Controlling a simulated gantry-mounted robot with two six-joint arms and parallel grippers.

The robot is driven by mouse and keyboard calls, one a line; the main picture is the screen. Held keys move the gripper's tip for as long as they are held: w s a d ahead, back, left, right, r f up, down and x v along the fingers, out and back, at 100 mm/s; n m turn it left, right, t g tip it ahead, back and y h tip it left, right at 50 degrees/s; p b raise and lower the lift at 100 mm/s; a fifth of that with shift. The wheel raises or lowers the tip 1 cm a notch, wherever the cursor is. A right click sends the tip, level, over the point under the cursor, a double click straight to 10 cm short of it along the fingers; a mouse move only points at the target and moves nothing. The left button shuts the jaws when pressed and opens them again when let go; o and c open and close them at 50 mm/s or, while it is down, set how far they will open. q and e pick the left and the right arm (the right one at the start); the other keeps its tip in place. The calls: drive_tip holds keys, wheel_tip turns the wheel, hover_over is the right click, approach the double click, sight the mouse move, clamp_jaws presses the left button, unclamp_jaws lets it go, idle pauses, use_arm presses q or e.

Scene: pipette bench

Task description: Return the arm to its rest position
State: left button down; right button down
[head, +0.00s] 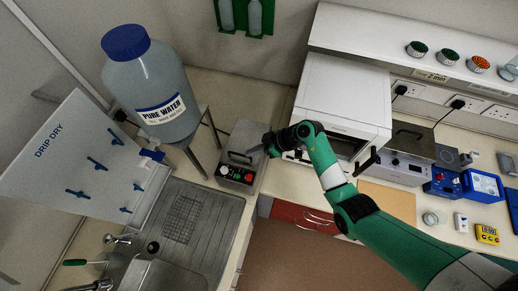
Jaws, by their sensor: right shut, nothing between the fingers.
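My right arm, green with black joints, comes in from the lower right. Its gripper (262,148) is shut and empty. My left gripper is not in view.
A large pure water bottle (150,85) stands on a metal stand at the left, near a drip dry board (75,160) and a steel sink (185,235). Several bench devices, including a blue one (482,186), stand at the right. Brown floor (300,262) shows below.

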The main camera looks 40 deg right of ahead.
drive_tip(key=v, duration=0.3)
drive_tip(key=shift+s+a+r, duration=0.15)
drive_tip(key=shift+s+a, duration=0.1)
drive_tip(key=shift+s, duration=0.1)
